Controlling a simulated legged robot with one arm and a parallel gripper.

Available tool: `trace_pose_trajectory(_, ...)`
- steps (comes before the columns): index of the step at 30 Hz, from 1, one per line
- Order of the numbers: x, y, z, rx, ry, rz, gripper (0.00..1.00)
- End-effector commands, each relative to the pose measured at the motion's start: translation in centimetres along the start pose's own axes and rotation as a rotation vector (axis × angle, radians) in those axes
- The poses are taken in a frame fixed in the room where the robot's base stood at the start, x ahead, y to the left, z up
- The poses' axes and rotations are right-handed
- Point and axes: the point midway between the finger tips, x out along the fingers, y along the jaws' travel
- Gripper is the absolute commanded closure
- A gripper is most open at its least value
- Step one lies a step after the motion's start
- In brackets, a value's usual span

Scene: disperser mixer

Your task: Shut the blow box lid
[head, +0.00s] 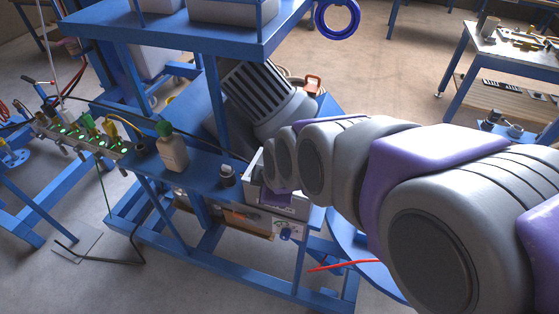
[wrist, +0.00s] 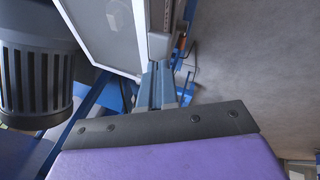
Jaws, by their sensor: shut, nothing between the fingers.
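A pale grey box (head: 290,207), which looks like the blow box, sits at the right end of the blue bench frame in the head view. My arm reaches in from the right and covers much of its top. In the wrist view a pale-framed flat panel (wrist: 88,32) with a grey middle lies just ahead and left of my fingers. It may be the lid; I cannot tell its angle. My gripper (wrist: 162,72) is shut and empty, with its tips close to the panel's lower right corner. I cannot tell whether they touch. The fingertips are hidden in the head view.
A ribbed grey motor (head: 262,95) stands behind the box. A plastic bottle with a green cap (head: 173,150) and a small dark knob (head: 228,176) are left of it. A blue upper shelf (head: 180,35) overhangs the bench. Open floor lies to the right.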

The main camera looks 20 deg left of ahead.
Motion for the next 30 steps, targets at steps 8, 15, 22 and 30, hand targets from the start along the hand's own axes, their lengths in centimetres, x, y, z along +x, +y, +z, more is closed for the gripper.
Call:
trace_pose_trajectory(8,1.0,-1.1,0.9,0.003,0.006,0.003,1.0)
trace_pose_trajectory(15,2.0,-1.6,0.9,0.002,-0.004,-0.006,1.0)
trace_pose_trajectory(22,2.6,-1.5,0.7,0.002,-0.008,-0.012,1.0)
trace_pose_trajectory(30,3.0,-1.4,0.3,0.0,-0.011,-0.017,1.0)
